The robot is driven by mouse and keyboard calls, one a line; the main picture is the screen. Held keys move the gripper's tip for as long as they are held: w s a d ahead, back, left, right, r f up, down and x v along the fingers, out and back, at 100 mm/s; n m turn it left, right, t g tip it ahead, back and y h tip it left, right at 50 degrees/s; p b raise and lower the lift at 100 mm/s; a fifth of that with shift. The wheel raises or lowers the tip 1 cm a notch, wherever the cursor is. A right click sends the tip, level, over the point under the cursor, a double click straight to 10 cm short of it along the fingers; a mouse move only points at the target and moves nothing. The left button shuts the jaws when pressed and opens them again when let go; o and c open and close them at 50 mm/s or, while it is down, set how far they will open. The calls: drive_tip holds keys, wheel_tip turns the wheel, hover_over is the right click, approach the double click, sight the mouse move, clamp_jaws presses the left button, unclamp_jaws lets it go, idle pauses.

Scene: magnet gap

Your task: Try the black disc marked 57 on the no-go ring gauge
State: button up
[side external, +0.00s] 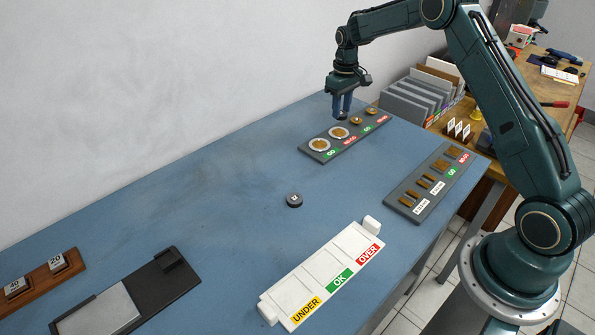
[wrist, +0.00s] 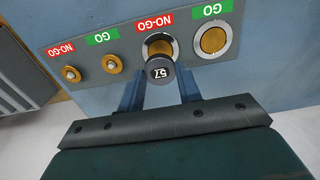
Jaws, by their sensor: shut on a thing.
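The black disc marked 57 (wrist: 160,72) is between the fingers of my gripper (wrist: 160,92), which is shut on it. In the side view my gripper (side external: 341,112) is above the gauge board, with a small gap under it; the disc there is mostly hidden by the fingers. The no-go ring gauge (side external: 339,133) is a pale ring with a brassy middle, just below the gripper. In the wrist view the disc overlaps the no-go ring (wrist: 147,46). The go ring gauge (side external: 319,145) lies beside it, and shows uncovered in the wrist view (wrist: 213,40).
Two smaller brassy gauges (wrist: 72,73) share the grey board (side external: 312,151). Another black disc (side external: 294,200) lies mid-table.

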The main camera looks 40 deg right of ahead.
sight(341, 113)
drive_tip(key=shift+f, duration=0.25)
drive_tip(key=shift+f, duration=2.55)
drive_tip(key=o, duration=1.1)
drive_tip(key=shift+c, duration=0.5)
drive_tip(key=c, duration=0.4)
drive_tip(key=shift+c, duration=0.2)
drive_tip(key=shift+r, duration=0.15)
